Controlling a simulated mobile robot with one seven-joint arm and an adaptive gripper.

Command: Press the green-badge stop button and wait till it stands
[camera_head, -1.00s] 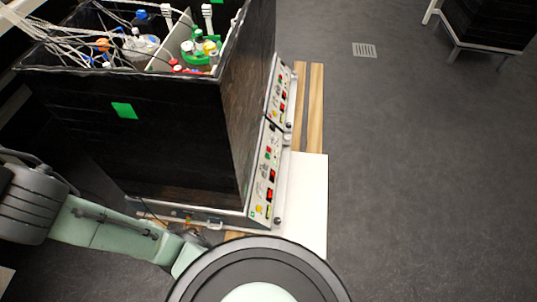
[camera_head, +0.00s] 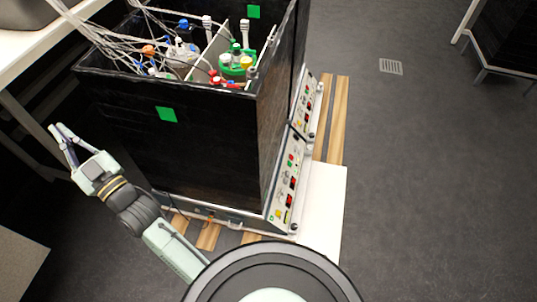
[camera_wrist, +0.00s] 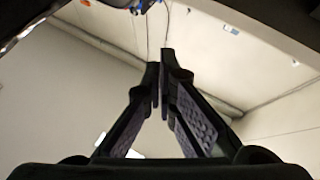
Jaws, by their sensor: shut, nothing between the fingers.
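A small green mark (camera_head: 271,217) sits at the panel's near lower corner. I cannot read labels or tell which control is the stop button. My gripper (camera_head: 62,127) is raised left of the box, well away from the panel. In the wrist view its fingers (camera_wrist: 161,60) meet at the tips, shut and empty.
A second panel (camera_head: 305,103) continues behind the near one, and another green badge (camera_head: 253,12) shows farther back. Bottles and tubing fill the open box top. A white board (camera_head: 325,205) lies right of the panel. The grey floor (camera_head: 430,190) at right is clear.

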